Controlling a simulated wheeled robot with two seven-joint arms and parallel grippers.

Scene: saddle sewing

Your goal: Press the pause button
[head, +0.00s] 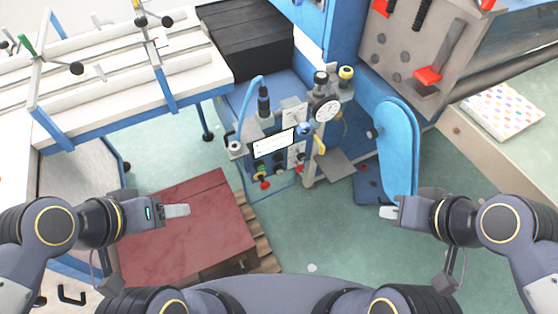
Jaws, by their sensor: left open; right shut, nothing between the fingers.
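The control panel (273,142) of the sewing machine stands in the middle of the head view, with a small lit screen and several buttons (264,184) below it, one of them red. The buttons are too small to tell which is the pause button. My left gripper (188,210) is open and empty, in front of and to the left of the panel, over the dark red box. My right gripper (381,212) is shut and empty, to the right of the panel, below the blue belt cover. Both are well apart from the panel.
A dark red box (185,225) on a wooden pallet (262,236) is on the floor at left. A white and blue rail table (110,75) fills the upper left. A blue belt cover (398,140) stands at right. The green floor (320,225) between my grippers is clear.

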